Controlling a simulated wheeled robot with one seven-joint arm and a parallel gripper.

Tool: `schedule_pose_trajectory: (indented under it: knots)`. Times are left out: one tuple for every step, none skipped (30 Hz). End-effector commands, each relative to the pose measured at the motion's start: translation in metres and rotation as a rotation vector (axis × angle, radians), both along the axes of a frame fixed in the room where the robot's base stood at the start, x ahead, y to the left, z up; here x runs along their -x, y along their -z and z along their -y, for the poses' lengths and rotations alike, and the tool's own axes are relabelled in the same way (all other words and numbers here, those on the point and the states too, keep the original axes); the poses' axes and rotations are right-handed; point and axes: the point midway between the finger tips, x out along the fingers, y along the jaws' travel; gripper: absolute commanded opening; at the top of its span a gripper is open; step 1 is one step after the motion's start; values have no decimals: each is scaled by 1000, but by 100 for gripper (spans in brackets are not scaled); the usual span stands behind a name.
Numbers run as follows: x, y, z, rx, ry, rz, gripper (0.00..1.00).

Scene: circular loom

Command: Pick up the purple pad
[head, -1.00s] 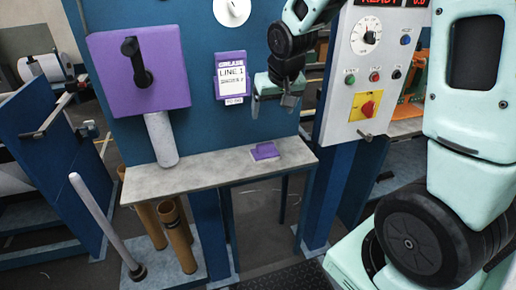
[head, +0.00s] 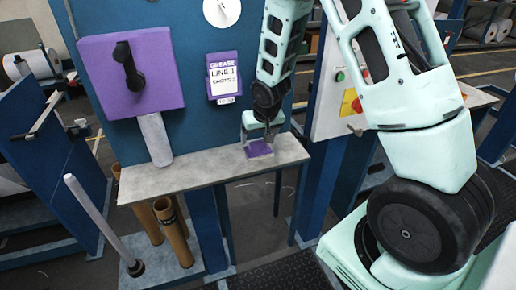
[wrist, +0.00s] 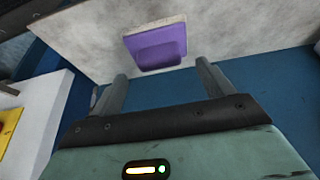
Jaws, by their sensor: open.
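The purple pad (head: 259,149) lies flat on the grey shelf (head: 160,183), near its right end. In the wrist view the pad (wrist: 155,43) shows ahead of the fingers, with a pale far edge and a raised purple part on its near side. My gripper (head: 257,136) is above the pad in the head view, fingers pointing down. In the wrist view the two fingers of my gripper (wrist: 160,80) are spread apart with nothing between them. I cannot tell how much height separates the fingertips from the pad.
A purple box (head: 130,80) with a black handle is on the blue panel, above a pale cylinder (head: 155,139). A purple-framed sign (head: 224,78) hangs beside my arm. A control panel with a yellow switch (head: 350,102) stands to the right. The shelf left of the pad is clear.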

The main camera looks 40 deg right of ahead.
Motion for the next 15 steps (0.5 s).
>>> schedule_pose_trajectory:
  knots:
    - [0,4,0,0,-2,-6,80]
    - [-1,8,0,0,-2,-6,80]
    - [-1,13,0,1,-2,-5,80]
    - [-2,16,0,1,-2,-7,80]
    - [-4,20,1,1,-1,-4,80]
    - [-6,24,1,0,-1,-3,80]
    - [-7,27,2,0,-1,-3,80]
    - [-8,29,2,0,-1,-3,80]
    - [-9,31,2,0,-1,-2,80]
    - [-9,33,3,0,-2,-2,80]
    - [-10,34,3,0,-2,-1,80]
    - [-11,35,3,1,-2,0,80]
    - [-11,36,3,1,-2,0,80]
    - [-11,36,3,1,-2,0,80]
    - [-11,36,3,0,-1,0,80]
